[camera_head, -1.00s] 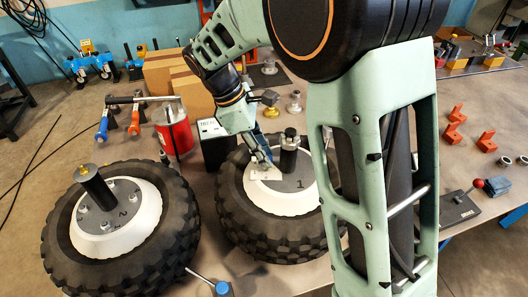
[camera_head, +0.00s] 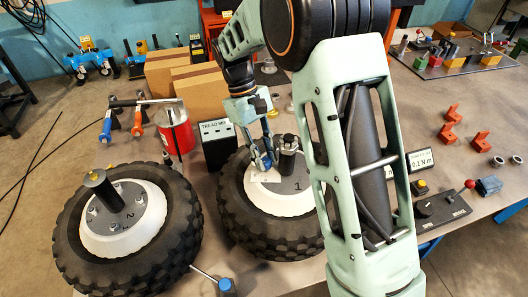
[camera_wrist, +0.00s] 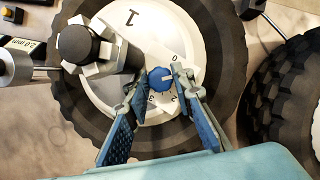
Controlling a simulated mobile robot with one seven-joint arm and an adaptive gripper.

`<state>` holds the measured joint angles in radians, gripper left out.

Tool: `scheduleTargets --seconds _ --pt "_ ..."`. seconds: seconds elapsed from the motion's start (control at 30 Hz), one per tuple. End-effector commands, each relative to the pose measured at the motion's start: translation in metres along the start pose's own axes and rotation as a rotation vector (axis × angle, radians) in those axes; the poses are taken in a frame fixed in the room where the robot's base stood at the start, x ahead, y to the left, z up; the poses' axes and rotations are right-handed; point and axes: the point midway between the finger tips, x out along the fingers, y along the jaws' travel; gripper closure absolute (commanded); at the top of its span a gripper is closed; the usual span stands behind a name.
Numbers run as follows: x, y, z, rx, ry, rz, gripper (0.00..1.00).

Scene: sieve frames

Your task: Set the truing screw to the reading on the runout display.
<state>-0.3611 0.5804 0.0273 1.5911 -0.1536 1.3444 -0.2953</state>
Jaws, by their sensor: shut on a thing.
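The truing screw shows in the wrist view as a small blue round knob (camera_wrist: 160,78) with a pale pointer line. It sits on a white dial with numbers around it, beside the wheel hub marked 1 (camera_head: 297,187). My gripper (camera_wrist: 161,84) has its two blue-padded fingers on either side of the knob and is shut on it. In the head view my gripper (camera_head: 267,158) reaches down to the hub's left side, and its fingers hide the knob. A small display panel (camera_wrist: 22,43) at the left of the wrist view reads 2.0 mm.
A second wheel (camera_head: 128,235) lies to the left with a dark post in its hub. A black box labelled TREAD MM (camera_head: 217,146) stands behind the wheels. A post with nuts (camera_head: 288,150) rises close to my gripper's right. Orange brackets (camera_head: 449,134) lie at the right.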

Motion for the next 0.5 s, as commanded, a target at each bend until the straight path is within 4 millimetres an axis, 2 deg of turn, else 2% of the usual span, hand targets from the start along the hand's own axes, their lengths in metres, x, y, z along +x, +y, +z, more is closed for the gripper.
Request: scheduleTargets --seconds 0.5 --pt "-0.0009 0.0030 0.0005 0.403 0.002 -0.167 1.00"
